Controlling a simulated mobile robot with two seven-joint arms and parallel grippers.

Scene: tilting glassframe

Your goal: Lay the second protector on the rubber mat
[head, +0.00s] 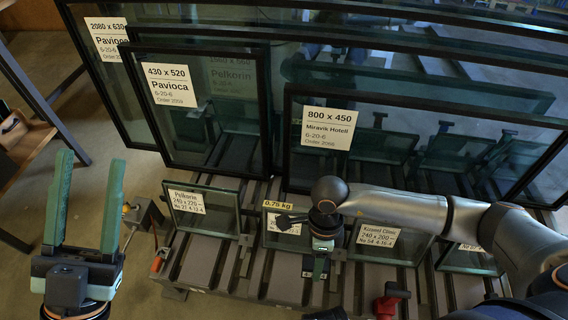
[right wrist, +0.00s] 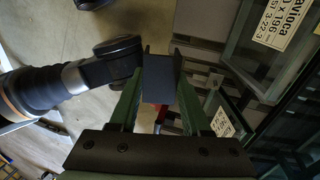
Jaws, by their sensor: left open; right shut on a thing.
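My right gripper (head: 320,272) points down over the slatted rack in the head view. In the right wrist view its green fingers are shut on a dark grey, channel-shaped piece (right wrist: 158,82), which looks like a protector. In the head view this piece cannot be made out clearly. My left gripper (head: 86,205) is open and empty at the left, its green fingers pointing up, apart from the rack. I cannot pick out the rubber mat or another protector for certain.
A slatted rack (head: 200,262) carries small labelled panes, such as the Pelkorin pane (head: 203,208) and the Kozmil pane (head: 390,238). Large framed panes, including the Pavioca pane (head: 215,125) and the 800 x 450 pane (head: 400,148), stand behind. A red object (head: 386,304) is at the front.

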